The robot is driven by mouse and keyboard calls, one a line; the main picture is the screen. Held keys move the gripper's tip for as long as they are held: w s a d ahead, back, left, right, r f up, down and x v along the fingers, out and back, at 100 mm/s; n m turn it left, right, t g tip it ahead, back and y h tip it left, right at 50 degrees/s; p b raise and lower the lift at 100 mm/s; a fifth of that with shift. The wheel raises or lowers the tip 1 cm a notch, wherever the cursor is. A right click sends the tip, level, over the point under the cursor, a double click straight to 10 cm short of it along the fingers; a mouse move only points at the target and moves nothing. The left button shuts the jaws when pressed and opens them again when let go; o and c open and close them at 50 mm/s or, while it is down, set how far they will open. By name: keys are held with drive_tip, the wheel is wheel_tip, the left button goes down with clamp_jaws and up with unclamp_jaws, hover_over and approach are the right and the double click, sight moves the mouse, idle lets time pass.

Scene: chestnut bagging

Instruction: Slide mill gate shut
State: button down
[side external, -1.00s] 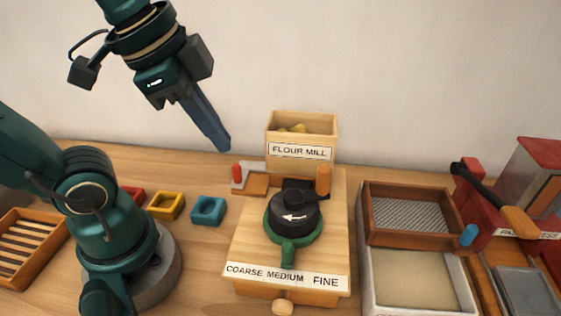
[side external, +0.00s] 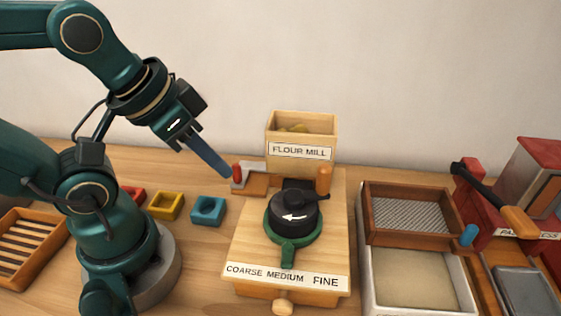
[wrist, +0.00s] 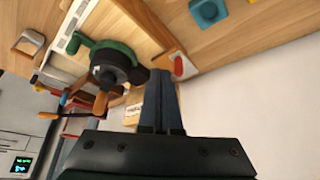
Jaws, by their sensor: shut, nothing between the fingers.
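The flour mill (side external: 300,151) stands in the middle of the table, with a wooden hopper at the back holding pale brown pieces. Its gate (side external: 249,177) is a grey plate with a red knob at the mill's left side, beside the hopper foot. My gripper (side external: 229,174) is shut and empty, its tips right at the left side of the red knob; I cannot tell whether they touch. In the wrist view the shut fingers (wrist: 162,105) point toward the red knob and pale gate plate (wrist: 181,66). A black dial with a white arrow sits on a green ring at the mill's centre.
A blue block (side external: 208,211), a yellow block (side external: 166,206) and a red block lie left of the mill. A slatted wooden tray (side external: 28,246) is at far left. A sieve box (side external: 408,242) over a pale tray and a red press (side external: 484,203) stand to the right.

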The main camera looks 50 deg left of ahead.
idle(0.3)
drive_tip(key=c, duration=0.8)
unclamp_jaws()
drive_tip(key=shift+s+m, duration=0.1)
drive_tip(key=shift+m, duration=0.2)
drive_tip(key=m+g, duration=0.6)
drive_tip(key=m, duration=0.4)
hover_over(236, 165)
drive_tip(key=shift+r, duration=0.45)
drive_tip(key=shift+f, duration=2.6)
